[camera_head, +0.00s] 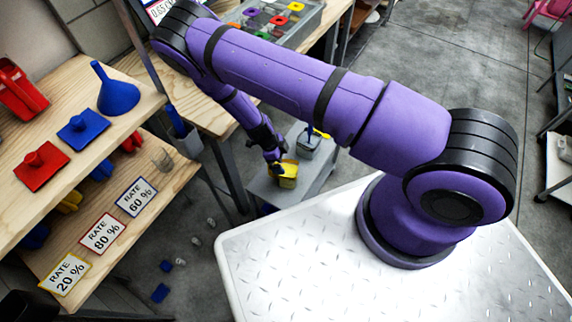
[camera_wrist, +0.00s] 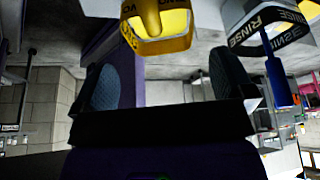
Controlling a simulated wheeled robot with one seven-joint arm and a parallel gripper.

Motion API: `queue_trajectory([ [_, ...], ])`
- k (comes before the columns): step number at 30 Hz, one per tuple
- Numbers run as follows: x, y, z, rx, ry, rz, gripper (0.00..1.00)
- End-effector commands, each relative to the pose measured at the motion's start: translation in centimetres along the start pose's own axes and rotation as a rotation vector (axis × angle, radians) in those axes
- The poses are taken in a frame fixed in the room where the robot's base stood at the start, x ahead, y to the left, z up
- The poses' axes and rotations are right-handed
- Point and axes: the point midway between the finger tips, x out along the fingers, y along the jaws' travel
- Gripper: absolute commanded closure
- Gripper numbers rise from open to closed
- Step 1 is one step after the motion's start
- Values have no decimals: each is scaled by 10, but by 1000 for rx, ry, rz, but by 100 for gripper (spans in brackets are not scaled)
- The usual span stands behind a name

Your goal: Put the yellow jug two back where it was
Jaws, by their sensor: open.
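A small yellow jug (camera_head: 288,176) stands on a low grey stand (camera_head: 313,181) in the head view. The yellow jug also shows at the top of the wrist view (camera_wrist: 158,40), cut off by the frame edge. My gripper (camera_head: 275,158) is right beside the jug in the head view. In the wrist view my gripper (camera_wrist: 167,82) has its two fingers spread wide, with nothing between the tips; the jug appears beyond them. Whether a finger touches the jug cannot be told. A number on the jug cannot be read.
A container marked RINSE (camera_wrist: 265,22) is close by the jug. A wooden shelf (camera_head: 140,88) at left holds a blue funnel (camera_head: 117,92), a red jug (camera_head: 20,90) and coloured pieces. Rate cards (camera_head: 102,233) lie on a lower shelf.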

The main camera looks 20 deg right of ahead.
Motion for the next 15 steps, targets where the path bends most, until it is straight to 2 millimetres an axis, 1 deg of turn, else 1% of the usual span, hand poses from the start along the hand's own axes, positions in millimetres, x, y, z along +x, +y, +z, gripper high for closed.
queue_trajectory([
  [1,-12,0,0,0,-2,-2,0],
  [6,-40,0,0,0,-1,-1,0],
  [10,-53,0,0,0,0,0,0],
  [15,-60,0,0,1,0,1,0],
])
